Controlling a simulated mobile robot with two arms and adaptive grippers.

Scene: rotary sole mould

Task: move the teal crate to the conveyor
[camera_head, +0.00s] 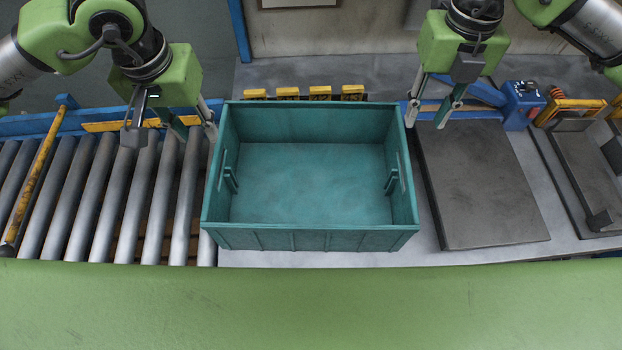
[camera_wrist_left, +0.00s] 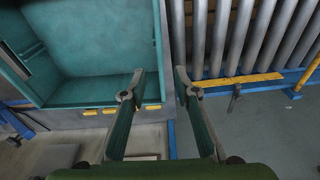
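The teal crate (camera_head: 310,241) is empty and upright on the grey table, right beside the conveyor (camera_head: 95,200), whose metal rollers fill the left. My left gripper (camera_head: 172,130) is open near the crate's left wall, above the rollers. In the left wrist view, the left gripper's fingers (camera_wrist_left: 160,76) are apart, with the edge of the crate (camera_wrist_left: 90,92) seen past the gap; I cannot tell the depth between them. My right gripper (camera_head: 427,114) is open with fingers apart, just right of the crate's back right corner. Neither gripper visibly holds the crate.
A dark flat plate (camera_head: 480,185) lies right of the crate. A blue box (camera_head: 523,104) and yellow-handled parts stand further right. Yellow blocks (camera_head: 320,93) line the table behind the crate. A yellow bar (camera_head: 36,180) crosses the conveyor's far left; its rollers look bare.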

